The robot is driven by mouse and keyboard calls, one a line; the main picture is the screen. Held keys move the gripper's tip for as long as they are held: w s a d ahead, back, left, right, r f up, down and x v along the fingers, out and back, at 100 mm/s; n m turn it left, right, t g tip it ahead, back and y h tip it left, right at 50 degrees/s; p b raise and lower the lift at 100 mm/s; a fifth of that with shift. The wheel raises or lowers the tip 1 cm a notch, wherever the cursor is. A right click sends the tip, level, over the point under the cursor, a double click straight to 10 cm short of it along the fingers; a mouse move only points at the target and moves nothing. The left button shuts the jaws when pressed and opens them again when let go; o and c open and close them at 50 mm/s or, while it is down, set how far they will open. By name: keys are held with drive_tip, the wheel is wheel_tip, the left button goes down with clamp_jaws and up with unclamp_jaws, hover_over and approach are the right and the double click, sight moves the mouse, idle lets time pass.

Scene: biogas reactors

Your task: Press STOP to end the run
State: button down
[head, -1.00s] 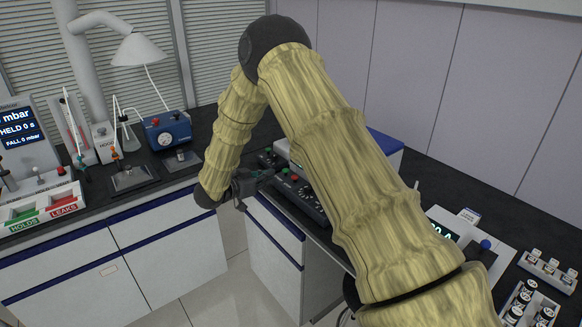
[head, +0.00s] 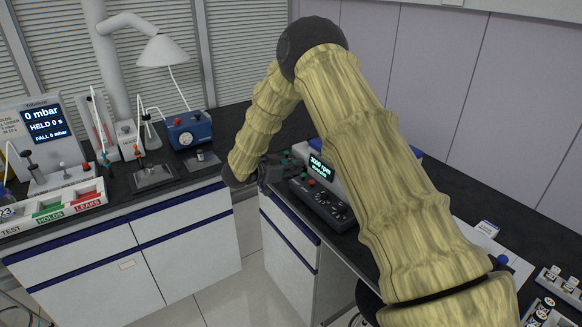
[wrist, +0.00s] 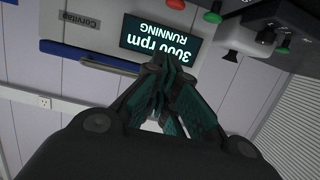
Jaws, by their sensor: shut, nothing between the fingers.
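The centrifuge (wrist: 85,40) has a lit display that reads 3000 rpm RUNNING (wrist: 160,42), upside down in the wrist view; it also shows in the head view (head: 321,167). A red button (wrist: 176,4) and a green button (wrist: 212,17) sit beside the display at the top edge of the wrist view. No STOP lettering is readable. My gripper (wrist: 168,65) is shut and empty, apart from the buttons in the wrist view; in the head view it is left of the display.
My arm hides much of the right bench. On the left bench stand a pressure unit (head: 42,122), a tray marked HOLDS and LEAKS (head: 55,212), glassware and a blue gauge box (head: 188,130). A corner gap with floor (head: 250,240) lies between the cabinets.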

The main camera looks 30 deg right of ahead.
drive_tip(key=p, duration=0.2)
hover_over(308, 189)
drive_tip(key=shift+w+d+f, duration=0.1)
drive_tip(key=shift+d+f, duration=0.1)
drive_tip(key=shift+f, duration=0.35)
wheel_tip(308, 189, down, 2)
drive_tip(key=shift+f+p, duration=0.1)
drive_tip(key=shift+p, duration=0.25)
drive_tip(key=shift+f+p, duration=0.35)
drive_tip(key=shift+f, duration=0.7)
drive_tip(key=shift+a, duration=0.1)
drive_tip(key=shift+f+b, duration=0.95)
drive_tip(key=shift+f, duration=0.1)
drive_tip(key=shift+r, duration=0.1)
